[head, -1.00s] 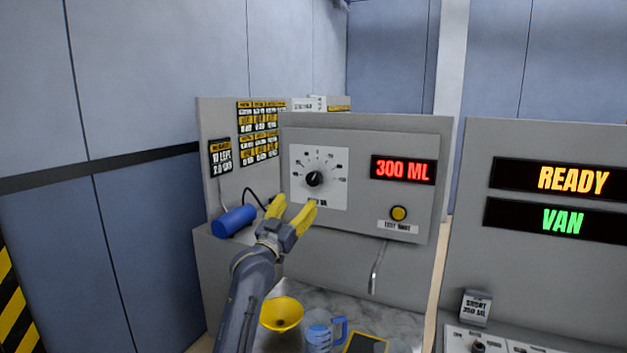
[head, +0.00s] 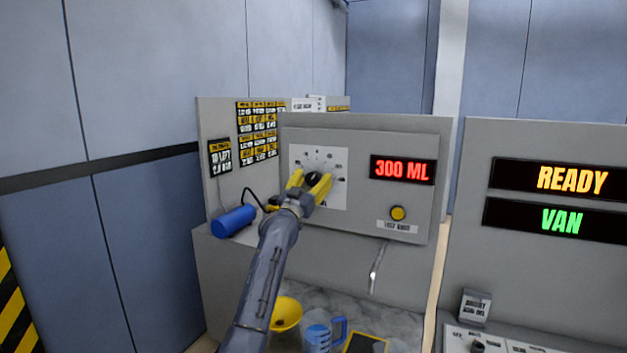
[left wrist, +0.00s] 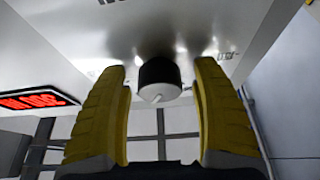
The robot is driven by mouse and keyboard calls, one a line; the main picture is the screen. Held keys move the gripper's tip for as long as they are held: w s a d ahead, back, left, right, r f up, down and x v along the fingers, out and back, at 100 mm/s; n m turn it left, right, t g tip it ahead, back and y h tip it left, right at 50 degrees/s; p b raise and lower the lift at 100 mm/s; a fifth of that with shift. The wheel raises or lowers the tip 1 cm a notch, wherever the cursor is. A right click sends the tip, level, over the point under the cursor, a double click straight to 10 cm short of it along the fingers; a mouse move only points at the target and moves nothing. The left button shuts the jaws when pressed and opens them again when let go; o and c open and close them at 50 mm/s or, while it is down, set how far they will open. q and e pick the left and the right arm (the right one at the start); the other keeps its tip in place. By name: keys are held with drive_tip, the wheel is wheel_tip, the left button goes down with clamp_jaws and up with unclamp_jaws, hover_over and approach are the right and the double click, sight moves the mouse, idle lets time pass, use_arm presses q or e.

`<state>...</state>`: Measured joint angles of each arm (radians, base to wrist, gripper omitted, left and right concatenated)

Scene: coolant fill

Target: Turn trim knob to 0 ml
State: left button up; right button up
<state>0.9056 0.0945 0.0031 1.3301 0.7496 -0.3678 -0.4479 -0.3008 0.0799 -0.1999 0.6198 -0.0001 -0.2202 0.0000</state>
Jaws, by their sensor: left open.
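The black trim knob (head: 312,177) sits on a white dial plate (head: 334,159) on the grey panel. In the head view my left gripper (head: 310,183) is at the dial, its yellow fingers partly covering the knob. In the left wrist view the knob (left wrist: 159,80) shows as a dark cylinder with a white pointer mark, between the open fingers (left wrist: 160,100). A gap shows on both sides, so the fingers do not touch it. The red display (head: 403,170) reads 300 ML. My right gripper is not in view.
A yellow button (head: 398,213) is below the display, above a thin metal spout (head: 376,268). A blue cylinder (head: 234,221) lies left of my arm. A yellow funnel (head: 286,313) and blue-handled jug (head: 318,337) stand below. READY and VAN signs (head: 572,180) are at right.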

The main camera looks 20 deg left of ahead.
use_arm(q)
drive_tip(key=shift+w, duration=0.1)
drive_tip(key=shift+r, duration=0.1)
drive_tip(key=c, duration=1.2)
drive_tip(key=shift+c, duration=0.3)
drive_tip(key=shift+n, duration=0.3)
drive_tip(key=n+y, duration=0.2)
drive_tip(key=n, duration=0.1)
drive_tip(key=shift+n, duration=0.3)
drive_tip(key=shift+n+y, duration=1.2)
drive_tip(key=shift+n, duration=0.8)
drive_tip(key=shift+r+n, duration=0.1)
drive_tip(key=shift+n, duration=0.2)
drive_tip(key=o, duration=1.3)
drive_tip(key=shift+c, duration=0.2)
